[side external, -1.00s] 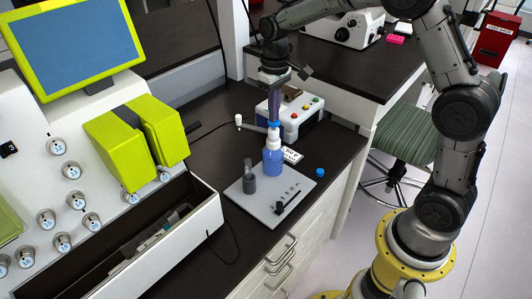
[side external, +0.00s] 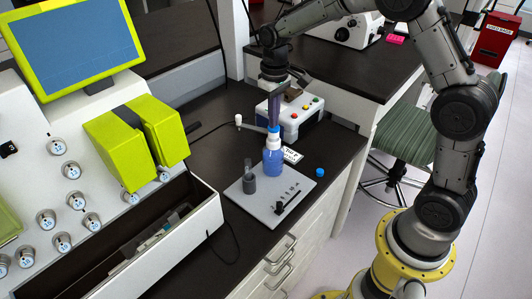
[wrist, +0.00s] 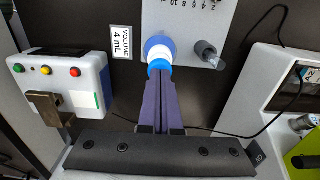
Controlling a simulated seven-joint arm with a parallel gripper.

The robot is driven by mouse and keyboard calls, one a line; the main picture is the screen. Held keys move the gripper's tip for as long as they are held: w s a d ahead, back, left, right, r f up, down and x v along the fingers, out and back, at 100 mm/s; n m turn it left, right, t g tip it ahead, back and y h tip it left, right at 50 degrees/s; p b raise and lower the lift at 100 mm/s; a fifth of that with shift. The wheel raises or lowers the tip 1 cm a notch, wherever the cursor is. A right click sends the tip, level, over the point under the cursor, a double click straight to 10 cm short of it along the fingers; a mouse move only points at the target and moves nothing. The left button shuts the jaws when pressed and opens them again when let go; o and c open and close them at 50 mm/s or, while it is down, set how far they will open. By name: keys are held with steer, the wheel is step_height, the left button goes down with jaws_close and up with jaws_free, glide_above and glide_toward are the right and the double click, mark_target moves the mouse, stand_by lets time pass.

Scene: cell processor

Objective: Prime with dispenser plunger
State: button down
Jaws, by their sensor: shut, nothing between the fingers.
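The dispenser stands upright on a grey plate (side external: 259,205). It has a blue bottle (side external: 273,161), a white collar (side external: 273,143) and a blue plunger top (side external: 274,131). My gripper (side external: 273,124) points down with its purple fingers closed together, directly above the plunger, and the tips appear to touch its top. In the wrist view, the closed fingertips (wrist: 160,76) meet the blue plunger top (wrist: 158,66), with the white collar (wrist: 160,50) beyond. Nothing is between the fingers. The exact contact is partly hidden by the fingers.
A grey tube holder (side external: 249,184) stands on the plate left of the bottle. A "VOLUME 4 mL" sign (wrist: 121,38) and a white box with coloured buttons (side external: 300,117) are close by. A loose blue cap (side external: 320,172) lies right of the plate. The large processor (side external: 110,200) fills the left.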

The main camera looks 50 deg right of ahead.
steer(key=shift+r, duration=2)
steer(key=shift+r, duration=2.5)
steer(key=s+a+r+t, duration=0.3)
steer(key=s+r, duration=0.8)
steer(key=s, duration=0.2)
steer(key=s+f+t, duration=0.2)
steer(key=s+f, duration=0.6)
steer(key=s, duration=0.6)
steer(key=shift+a+f+t, duration=0.2)
steer(key=shift+a+t, duration=0.1)
steer(key=shift+a, duration=0.1)
